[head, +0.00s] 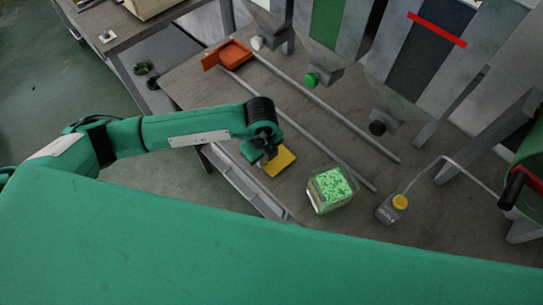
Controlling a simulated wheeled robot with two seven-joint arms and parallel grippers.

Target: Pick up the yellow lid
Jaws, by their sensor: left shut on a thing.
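The yellow lid (280,161) is a flat square piece near the front left edge of the grey table. My left gripper (266,158) is at its left side, shut on it. The fingertips are small and partly dark in the head view, so the exact hold is hard to see. I cannot tell whether the lid touches the table. My right gripper is not in view.
A clear box of green granules (330,189) stands right of the lid. Two rails (315,140) run across the table. An orange tray (228,55) sits at the back left, and hoppers (330,35) stand behind.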

